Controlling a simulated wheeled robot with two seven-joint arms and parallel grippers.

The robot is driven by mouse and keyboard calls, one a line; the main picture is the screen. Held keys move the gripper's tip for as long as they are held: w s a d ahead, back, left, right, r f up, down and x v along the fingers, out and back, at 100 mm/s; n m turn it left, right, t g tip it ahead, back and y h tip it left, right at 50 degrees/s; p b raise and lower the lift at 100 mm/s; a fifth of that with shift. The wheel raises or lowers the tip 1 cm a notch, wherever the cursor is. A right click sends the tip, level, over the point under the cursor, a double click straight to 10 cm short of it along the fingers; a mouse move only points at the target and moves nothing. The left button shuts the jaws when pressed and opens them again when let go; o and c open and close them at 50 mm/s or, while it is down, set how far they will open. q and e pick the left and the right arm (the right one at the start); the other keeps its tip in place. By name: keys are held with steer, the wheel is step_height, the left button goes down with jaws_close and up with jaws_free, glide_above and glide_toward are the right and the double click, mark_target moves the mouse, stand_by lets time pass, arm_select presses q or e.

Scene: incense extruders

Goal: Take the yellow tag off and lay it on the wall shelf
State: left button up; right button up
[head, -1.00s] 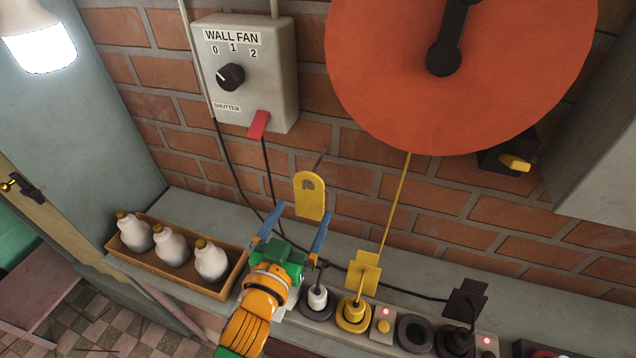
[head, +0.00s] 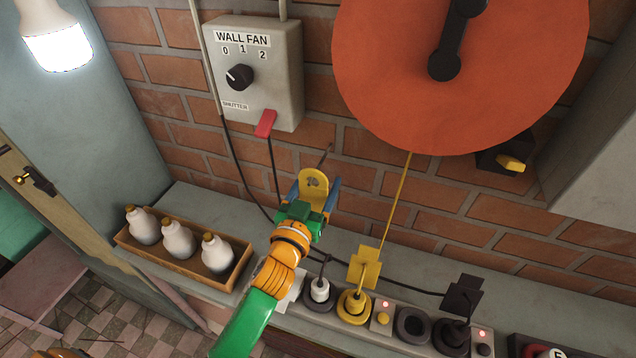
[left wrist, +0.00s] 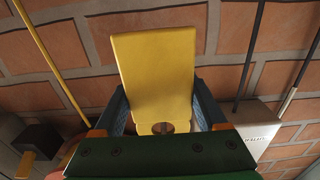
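The yellow tag (head: 314,190), a flat plate with a hole near one end, is upright in front of the brick wall, by a thin dark peg (head: 327,152). Whether the peg still passes through its hole is hidden. My left gripper (head: 315,193) has its blue fingers against both side edges of the tag. In the left wrist view the tag (left wrist: 155,75) fills the space between the fingers (left wrist: 161,100), its holed end nearest the palm. The grey wall shelf (head: 190,197) runs below along the wall.
A wooden tray (head: 185,264) with white bottles stands on the shelf's left part. Plugs and sockets (head: 352,308) with cords line its front. A wall fan box (head: 258,85) and a large orange disc (head: 455,75) are above. A yellow cord (head: 397,205) hangs right of the gripper.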

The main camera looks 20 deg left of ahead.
mark_target(313, 193)
arm_select(q)
steer(key=shift+w, duration=0.1)
steer(key=c, duration=0.5)
steer(key=shift+o, duration=0.2)
steer(key=shift+r+p, duration=0.2)
steer(key=shift+p, duration=0.2)
steer(key=shift+s+a+r+p, duration=0.1)
steer(key=shift+s+p, duration=0.3)
steer(key=shift+s, duration=1.1)
steer(key=shift+s+r+p, duration=0.1)
steer(key=shift+s+p, duration=0.3)
steer(key=shift+s, duration=1.1)
